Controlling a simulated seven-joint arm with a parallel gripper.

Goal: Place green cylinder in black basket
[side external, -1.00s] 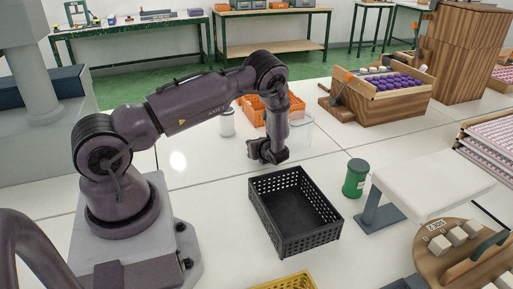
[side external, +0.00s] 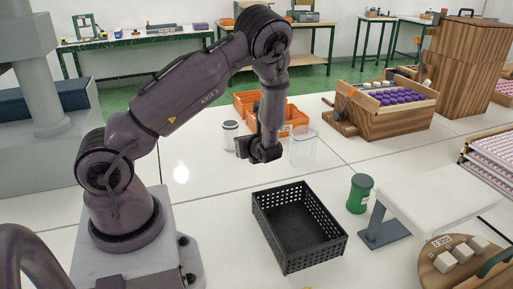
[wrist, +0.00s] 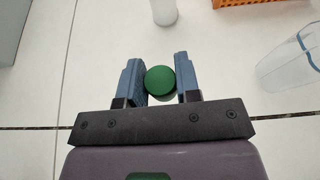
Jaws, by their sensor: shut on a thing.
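My gripper (wrist: 160,85) is shut on the green cylinder (wrist: 160,78), whose round green top shows between the two blue fingers in the wrist view. A paler part shows just below that top. In the side view my gripper (side external: 260,152) hangs above the white table, behind the black basket, and I cannot make out the held cylinder there. The black basket (side external: 328,254) stands on the table with perforated walls and looks empty inside. It is not in the wrist view.
A green jar (side external: 359,193) stands right of the basket beside a white-topped stand (side external: 425,203). A white canister (side external: 230,134), orange crates (side external: 296,114) and a clear container (side external: 303,147) are behind my gripper. A wooden box (side external: 392,113) stands farther right.

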